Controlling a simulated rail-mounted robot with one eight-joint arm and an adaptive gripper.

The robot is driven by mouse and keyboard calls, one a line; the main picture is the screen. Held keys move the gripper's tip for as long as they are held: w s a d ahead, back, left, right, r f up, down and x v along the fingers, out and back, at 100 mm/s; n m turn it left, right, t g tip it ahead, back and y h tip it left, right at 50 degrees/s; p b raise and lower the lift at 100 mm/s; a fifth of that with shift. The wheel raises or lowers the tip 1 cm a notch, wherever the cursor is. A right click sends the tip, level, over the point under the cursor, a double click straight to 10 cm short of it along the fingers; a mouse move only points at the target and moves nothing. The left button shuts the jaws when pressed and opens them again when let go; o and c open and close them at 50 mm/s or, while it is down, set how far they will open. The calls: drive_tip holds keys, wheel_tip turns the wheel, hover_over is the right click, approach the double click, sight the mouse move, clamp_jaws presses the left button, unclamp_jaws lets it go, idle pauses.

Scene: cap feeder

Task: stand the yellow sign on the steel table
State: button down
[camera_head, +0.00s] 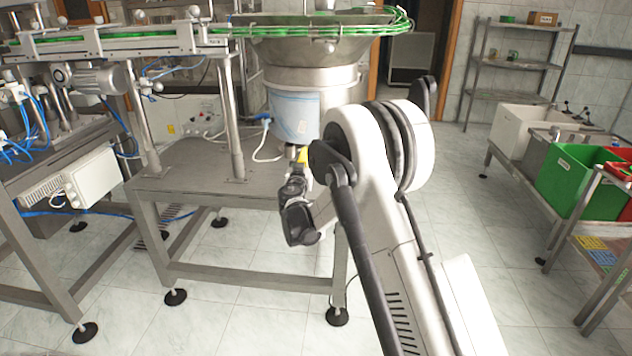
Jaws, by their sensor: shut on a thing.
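A small part of the yellow sign (302,155) shows at my gripper (297,165), just in front of the feeder's base. My gripper is shut on the sign; my arm hides most of it, and its full shape and tilt cannot be told. The steel table (205,185) stands below the bowl feeder, with a bare grey top to the left of my gripper. The gripper is over the right part of this table; whether the sign touches the top cannot be told.
The bowl feeder (310,75) rises from the table's back, with a cable (262,145) beside it. A green crate (575,180) and a white crate (520,130) sit at the right.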

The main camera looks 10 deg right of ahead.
drive_tip(key=w+d+f+b, duration=0.1)
drive_tip(key=w+d+f, duration=0.2)
drive_tip(key=w+d+f+b, duration=0.1)
drive_tip(key=w+d+f, duration=0.2)
drive_tip(key=d, duration=0.1)
drive_tip(key=shift+w, duration=0.4)
drive_tip(key=shift+d+f+b, duration=0.1)
drive_tip(key=shift+f+b, duration=0.4)
drive_tip(key=shift+f, duration=1.5)
drive_tip(key=shift+f, duration=0.2)
drive_tip(key=c, duration=1.4)
unclamp_jaws()
drive_tip(key=shift+c, duration=0.2)
drive_tip(key=shift+r, duration=0.1)
